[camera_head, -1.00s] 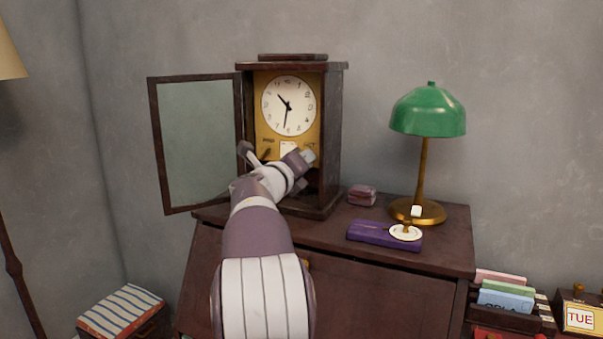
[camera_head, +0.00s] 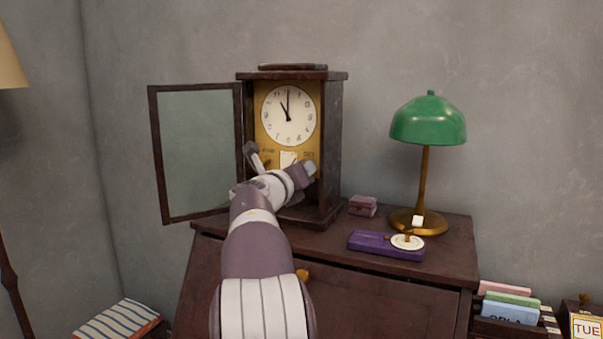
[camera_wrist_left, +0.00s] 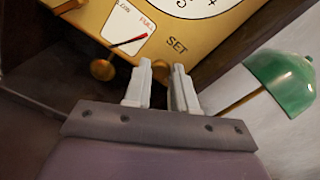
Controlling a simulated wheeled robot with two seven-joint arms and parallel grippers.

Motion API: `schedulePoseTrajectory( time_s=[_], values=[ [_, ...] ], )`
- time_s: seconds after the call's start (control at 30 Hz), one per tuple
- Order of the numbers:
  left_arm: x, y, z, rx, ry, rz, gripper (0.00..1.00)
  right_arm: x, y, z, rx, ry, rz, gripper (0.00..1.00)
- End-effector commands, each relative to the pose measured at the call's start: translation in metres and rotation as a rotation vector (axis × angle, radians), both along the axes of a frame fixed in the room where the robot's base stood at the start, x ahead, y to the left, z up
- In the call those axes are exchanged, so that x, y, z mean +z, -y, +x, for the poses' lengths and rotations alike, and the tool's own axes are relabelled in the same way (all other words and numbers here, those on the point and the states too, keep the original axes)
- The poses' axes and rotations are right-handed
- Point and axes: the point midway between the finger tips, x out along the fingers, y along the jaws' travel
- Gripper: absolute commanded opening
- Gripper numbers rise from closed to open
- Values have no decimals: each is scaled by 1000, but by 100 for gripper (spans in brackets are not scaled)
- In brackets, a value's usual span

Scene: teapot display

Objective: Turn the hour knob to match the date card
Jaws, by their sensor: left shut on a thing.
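The dark wooden clock (camera_head: 333,140) stands on the cabinet with its glass door (camera_head: 198,150) swung open to the left. Its white dial (camera_head: 300,125) reads about eleven o'clock. My left gripper (camera_head: 309,168) reaches to the lower right of the brass front. In the left wrist view my left gripper (camera_wrist_left: 162,72) is shut on a brass knob (camera_wrist_left: 178,70) below the word SET; the fingers partly hide it. A card reading TUE (camera_head: 586,328) shows at the lower right, partly cut off.
A green lamp (camera_head: 428,120), a purple box (camera_head: 372,244) with a round white piece (camera_head: 408,242) and a small dark box (camera_head: 363,205) stand right of the clock. Cards (camera_head: 510,312) fill a holder at the lower right. A striped item (camera_head: 118,320) lies lower left.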

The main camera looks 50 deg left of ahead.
Motion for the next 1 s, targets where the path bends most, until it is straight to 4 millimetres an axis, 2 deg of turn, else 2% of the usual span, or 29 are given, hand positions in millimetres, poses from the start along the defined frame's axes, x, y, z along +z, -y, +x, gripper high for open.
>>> schedulePoseTrajectory(
  time_s=[0.03, 0.07, 0.1, 0.13, 0.43, 0.53, 0.67, 0.9, 1.0],
  values=[
    [-2, 0, 0, -1, -2, -2, 0, 0, 0, 0, 0, 0, 0, 32],
    [-2, 0, 0, -1, -2, -2, 28, 0, 0, 0, 0, 0, 0, 32],
    [-2, 0, 0, -1, -2, -2, 41, 0, 0, 0, 0, 0, 0, 32],
    [-2, 0, 0, -1, -2, -2, 50, 0, 0, 0, 0, 0, 0, 32],
    [-1, 0, -1, 0, 0, -1, 50, 0, 0, 0, 0, 0, 0, 32],
    [-1, 4, -7, 1, 0, -1, 50, -2, 0, 0, 0, 0, 0, 32],
    [-1, 15, -27, 2, 1, 1, 50, -5, 0, 0, 0, 0, 0, 32],
    [0, 45, -81, 5, 1, 0, 50, -8, 0, 0, 0, 0, 0, 32],
    [-1, 55, -97, 3, -1, -1, 50, -9, 0, 0, 0, 0, 0, 32]
  ],
)
